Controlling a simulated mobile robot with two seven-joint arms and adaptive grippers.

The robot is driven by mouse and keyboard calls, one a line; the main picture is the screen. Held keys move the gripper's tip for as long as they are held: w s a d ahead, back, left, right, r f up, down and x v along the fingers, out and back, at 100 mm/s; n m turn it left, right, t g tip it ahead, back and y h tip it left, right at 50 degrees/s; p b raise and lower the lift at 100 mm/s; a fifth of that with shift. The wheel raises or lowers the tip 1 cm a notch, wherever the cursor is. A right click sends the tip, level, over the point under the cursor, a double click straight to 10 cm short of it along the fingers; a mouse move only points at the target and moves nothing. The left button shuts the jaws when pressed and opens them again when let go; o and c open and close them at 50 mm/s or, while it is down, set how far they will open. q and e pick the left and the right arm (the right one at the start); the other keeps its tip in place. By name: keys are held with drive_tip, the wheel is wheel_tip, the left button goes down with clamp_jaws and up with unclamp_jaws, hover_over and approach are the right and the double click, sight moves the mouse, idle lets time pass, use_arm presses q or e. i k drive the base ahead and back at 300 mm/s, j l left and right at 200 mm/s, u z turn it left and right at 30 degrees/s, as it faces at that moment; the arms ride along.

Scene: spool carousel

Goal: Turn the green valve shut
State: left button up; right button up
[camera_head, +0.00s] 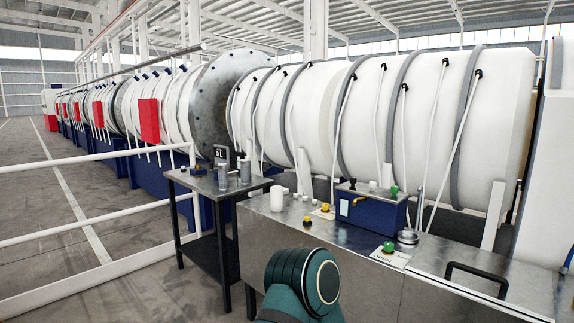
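A green knob (389,247) sits on a white plate on the steel bench top, right of the picture's middle. The plate seems to read "OPEN". I cannot tell from this view which of the two is the valve, or how far either is turned. A teal and dark green link of my own arm rises from the bottom centre, in front of the bench. Neither of my grippers shows.
The steel bench (345,236) also carries yellow knobs (307,223), a white cylinder (277,199), the blue box (372,212) and a round metal dish (408,237). A black handle (477,277) stands up at right. A dark side table (206,185) and white railing are at left.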

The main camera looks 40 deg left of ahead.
sight(389, 246)
drive_tip(key=i+j+u, duration=0.15)
drive_tip(key=j+u, duration=0.15)
drive_tip(key=u, duration=0.15)
drive_tip(key=i+j+u, duration=0.15)
drive_tip(key=u, duration=0.3)
drive_tip(key=i+j+u, duration=0.25)
drive_tip(key=i+j, duration=0.2)
drive_tip(key=i+j+u, duration=0.2)
drive_tip(key=i, duration=0.4)
drive_tip(key=i+j, duration=0.25)
drive_tip(key=i, duration=0.15)
drive_tip(key=i+j+u, duration=0.1)
drive_tip(key=i+j, duration=0.15)
drive_tip(key=i, duration=0.15)
drive_tip(key=i+j, duration=0.2)
drive_tip(key=i, duration=0.25)
